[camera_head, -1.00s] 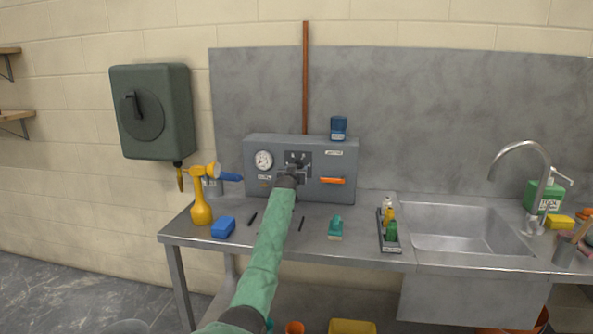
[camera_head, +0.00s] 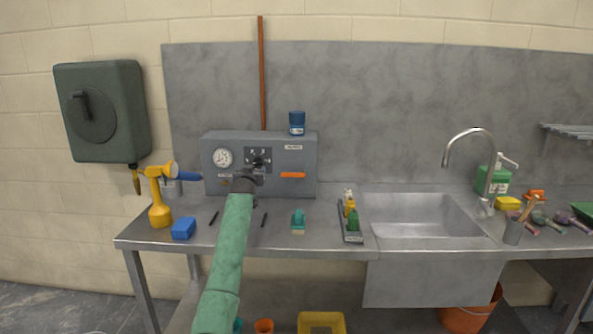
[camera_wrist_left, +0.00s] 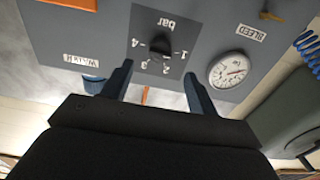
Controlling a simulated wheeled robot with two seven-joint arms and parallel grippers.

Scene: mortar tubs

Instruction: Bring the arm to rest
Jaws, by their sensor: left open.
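My left arm in its green sleeve reaches up from the bottom of the head view, and its gripper (camera_head: 250,173) is in front of the grey control box. In the left wrist view the gripper (camera_wrist_left: 160,85) is open, its two fingers apart with nothing between them. The black knob (camera_wrist_left: 157,45) on its dark dial plate, marked 1 to 4 and "bar", lies just beyond the fingertips. The grey box (camera_head: 215,182) has a round gauge (camera_head: 223,157) and an orange handle (camera_head: 292,175). My right gripper is not in view.
On the metal counter (camera_head: 270,243) stand a yellow sprayer (camera_head: 158,205), a blue sponge (camera_head: 183,228), a teal brush (camera_head: 298,221) and a tray of bottles (camera_head: 351,235). A sink (camera_head: 420,222) with a tap is to the right. A dark green wall unit (camera_head: 103,110) hangs at left.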

